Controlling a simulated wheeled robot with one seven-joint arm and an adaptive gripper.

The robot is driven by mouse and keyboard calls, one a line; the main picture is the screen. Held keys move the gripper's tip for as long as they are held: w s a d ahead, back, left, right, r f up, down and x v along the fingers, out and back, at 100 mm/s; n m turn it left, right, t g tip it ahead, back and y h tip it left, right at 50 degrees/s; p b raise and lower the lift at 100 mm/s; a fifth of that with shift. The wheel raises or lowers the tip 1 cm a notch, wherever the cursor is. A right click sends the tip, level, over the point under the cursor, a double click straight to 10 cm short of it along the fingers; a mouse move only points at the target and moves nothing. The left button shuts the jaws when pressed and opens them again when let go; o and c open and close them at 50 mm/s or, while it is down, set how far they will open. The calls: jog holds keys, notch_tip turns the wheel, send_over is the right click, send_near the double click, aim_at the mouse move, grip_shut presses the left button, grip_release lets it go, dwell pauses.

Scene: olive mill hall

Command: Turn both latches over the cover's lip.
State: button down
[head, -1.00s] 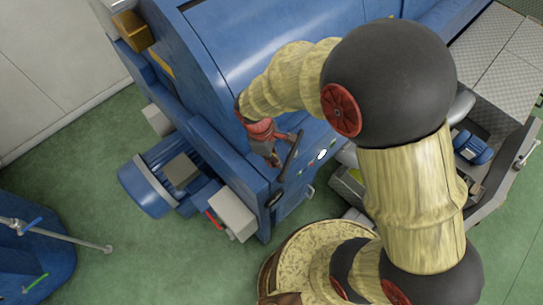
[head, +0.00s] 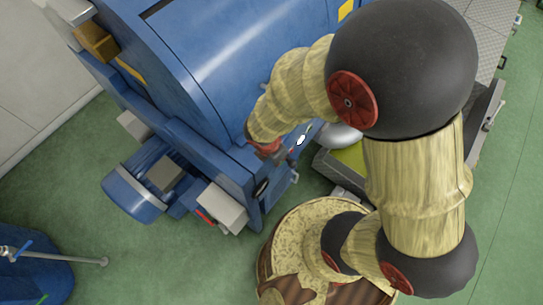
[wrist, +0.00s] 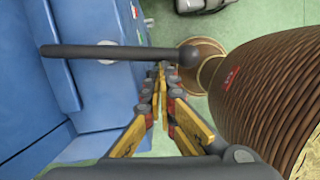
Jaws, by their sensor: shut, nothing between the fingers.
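The blue cover (head: 215,60) curves over the blue machine in the head view. My gripper (head: 264,150) is at the machine's front edge, below the cover, and is partly hidden by my arm. In the wrist view a dark lever with a round knob (wrist: 105,51), which looks like a latch, crosses beside the blue front. My gripper (wrist: 160,80) is shut and empty, its fingertips pointing towards the knob end of the lever. I cannot tell whether they touch it. A second latch and the cover's lip cannot be made out clearly.
A blue motor (head: 135,192) and a grey box (head: 222,207) stick out at the machine's lower left. A tray with a yellow-green inside (head: 350,157) stands right of the front. A blue vessel with a metal rod (head: 60,257) is at lower left. Green floor lies between.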

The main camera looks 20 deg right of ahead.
jog(key=shift+d+n+p, duration=0.35)
jog(key=shift+d+n, duration=0.05)
jog(key=shift+d, duration=0.45)
jog(key=shift+w+r, duration=0.1)
jog(key=p+v, duration=0.6)
jog(key=v, duration=0.3)
jog(key=shift+s+r, duration=0.25)
jog(key=shift+r, duration=0.1)
dwell(0.4)
